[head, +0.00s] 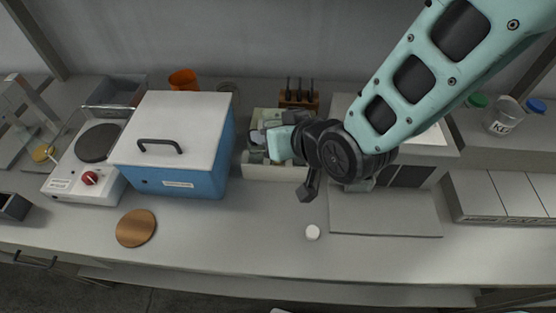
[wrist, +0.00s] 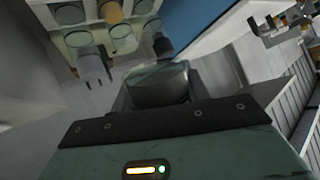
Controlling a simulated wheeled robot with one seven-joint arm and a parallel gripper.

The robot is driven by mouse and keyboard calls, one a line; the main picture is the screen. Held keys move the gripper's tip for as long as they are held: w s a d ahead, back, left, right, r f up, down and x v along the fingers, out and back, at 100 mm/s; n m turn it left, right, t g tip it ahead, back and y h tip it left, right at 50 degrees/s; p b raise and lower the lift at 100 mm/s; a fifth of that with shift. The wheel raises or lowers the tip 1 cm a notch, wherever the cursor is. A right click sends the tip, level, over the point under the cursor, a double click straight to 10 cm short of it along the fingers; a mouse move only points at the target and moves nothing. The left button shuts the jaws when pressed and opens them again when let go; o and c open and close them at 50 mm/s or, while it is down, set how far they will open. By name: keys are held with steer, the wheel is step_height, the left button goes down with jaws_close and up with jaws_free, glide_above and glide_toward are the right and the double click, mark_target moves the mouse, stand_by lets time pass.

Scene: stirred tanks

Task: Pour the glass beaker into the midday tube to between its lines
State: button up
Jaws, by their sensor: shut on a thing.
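My gripper (head: 268,137) is over a cream tray (head: 275,172) on the bench. In the wrist view my gripper (wrist: 158,100) is shut on a clear glass beaker (wrist: 160,88), which appears tilted. How much liquid is in the beaker cannot be told. Beyond the beaker, several glass tubes (wrist: 78,40) stand in a pale rack in the wrist view; one (wrist: 112,12) looks orange-tan inside. No label is legible, so I cannot tell which is the midday tube, nor see its lines. In the head view my arm and gripper hide much of the tray.
A blue box with a white lid (head: 180,135) stands close left of the tray. A hotplate (head: 95,150) is further left. A grey flat mat (head: 385,213) lies to the right.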

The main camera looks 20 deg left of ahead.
steer(key=shift+w+t+y+b, duration=0.15)
steer(key=shift+t+y+b, duration=0.2)
steer(key=shift+b, duration=0.6)
steer(key=shift+w+a+r+n+t+y+b, duration=0.1)
steer(key=shift+w+r+n+t+y+b, duration=0.35)
steer(key=shift+b, duration=1.05)
steer(key=shift+w+a+r+n+t+y+b, duration=0.15)
steer(key=shift+t+b, duration=0.5)
steer(key=shift+b, duration=0.9)
steer(key=shift+w+a+r+n+t+y+b, duration=0.15)
steer(key=shift+r+n+t+y+b, duration=0.3)
steer(key=shift+b, duration=1.05)
steer(key=shift+d+r, duration=0.1)
steer(key=shift+r+p, duration=1.6)
steer(key=shift+r, duration=0.9)
